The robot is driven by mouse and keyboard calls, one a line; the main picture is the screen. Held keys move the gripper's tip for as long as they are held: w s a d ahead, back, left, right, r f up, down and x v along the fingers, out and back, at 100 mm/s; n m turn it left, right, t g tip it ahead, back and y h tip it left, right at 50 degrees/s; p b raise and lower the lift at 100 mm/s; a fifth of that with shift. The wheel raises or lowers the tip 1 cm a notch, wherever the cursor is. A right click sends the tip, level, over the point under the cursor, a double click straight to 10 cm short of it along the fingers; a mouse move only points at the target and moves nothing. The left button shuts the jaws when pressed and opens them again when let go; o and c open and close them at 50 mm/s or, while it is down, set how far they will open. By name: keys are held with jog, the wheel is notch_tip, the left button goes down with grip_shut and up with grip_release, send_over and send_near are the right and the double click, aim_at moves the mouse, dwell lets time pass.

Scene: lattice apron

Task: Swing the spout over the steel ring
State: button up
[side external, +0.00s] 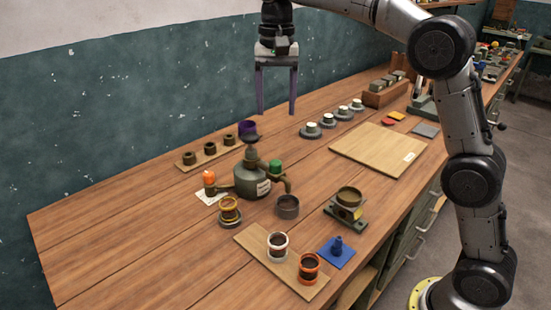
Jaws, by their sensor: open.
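A grey-green dispenser pot (252,182) with a dark knob on top stands left of centre on the bench. Its brown spout (284,181) comes off the right side and bends down at the tip, close above a plain dark grey cup (288,207) in the picture. A jar with a pale, steel-like ring (277,246) stands on a wooden board nearer the camera, apart from the spout. A yellow-ringed jar (229,210) and an orange-ringed jar (309,269) are also there. My gripper (277,112) is open and empty, pointing down, high above the bench behind the pot.
A wide wooden board (378,150) is mostly bare.

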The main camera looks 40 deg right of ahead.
aim_at(276, 162)
notch_tip(276, 162, down, 14)
jog(key=shift+f, duration=0.1)
dwell(0.5)
jog(key=shift+c, duration=0.4)
grip_shut()
dwell(1.0)
